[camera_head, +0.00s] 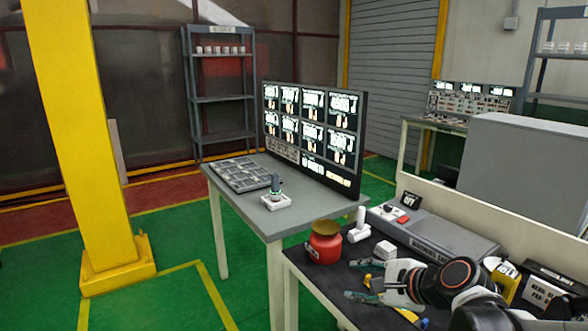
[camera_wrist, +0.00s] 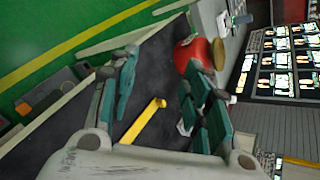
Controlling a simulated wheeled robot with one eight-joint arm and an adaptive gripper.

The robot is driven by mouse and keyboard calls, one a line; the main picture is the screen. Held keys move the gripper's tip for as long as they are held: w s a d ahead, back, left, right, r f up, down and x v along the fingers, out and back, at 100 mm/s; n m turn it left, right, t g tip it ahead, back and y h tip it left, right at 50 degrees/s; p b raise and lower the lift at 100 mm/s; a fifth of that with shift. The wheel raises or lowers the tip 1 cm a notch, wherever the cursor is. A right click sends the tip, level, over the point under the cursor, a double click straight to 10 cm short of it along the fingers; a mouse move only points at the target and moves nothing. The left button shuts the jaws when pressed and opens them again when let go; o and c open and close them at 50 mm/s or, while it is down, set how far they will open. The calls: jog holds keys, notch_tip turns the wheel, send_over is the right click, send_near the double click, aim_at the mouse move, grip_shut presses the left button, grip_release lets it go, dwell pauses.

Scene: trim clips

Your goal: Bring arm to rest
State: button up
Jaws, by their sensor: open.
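My gripper (camera_head: 358,281) is over the near dark-topped bench in the head view, at the lower right, with its fingers pointing left. Its teal fingertips are spread apart with nothing held between them. In the wrist view the gripper (camera_wrist: 160,92) shows its two fingers wide apart. A yellow bar-like piece (camera_wrist: 144,121) shows in the gap between them, apart from both fingers, over the dark bench top. My dark and white arm comes in from the lower right and hides part of the bench.
A red pot (camera_head: 325,246) stands left of my gripper, with a white upright piece (camera_head: 359,226) and a small white block (camera_head: 385,249) beyond. A grey panel (camera_head: 440,234) lies behind. A grey table (camera_head: 238,203) with a display board (camera_head: 312,140) stands farther back. Green floor is open at left.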

jog(key=s+d+n+g+h, duration=0.1)
jog(key=s+d+n+h, duration=0.1)
jog(key=s+n, duration=0.7)
jog(key=s+d+n+g+h+b, duration=0.1)
jog(key=s+d+n+h, duration=0.2)
jog(key=s+n, duration=0.6)
jog(key=shift+h, duration=0.6)
jog(key=shift+d, duration=0.1)
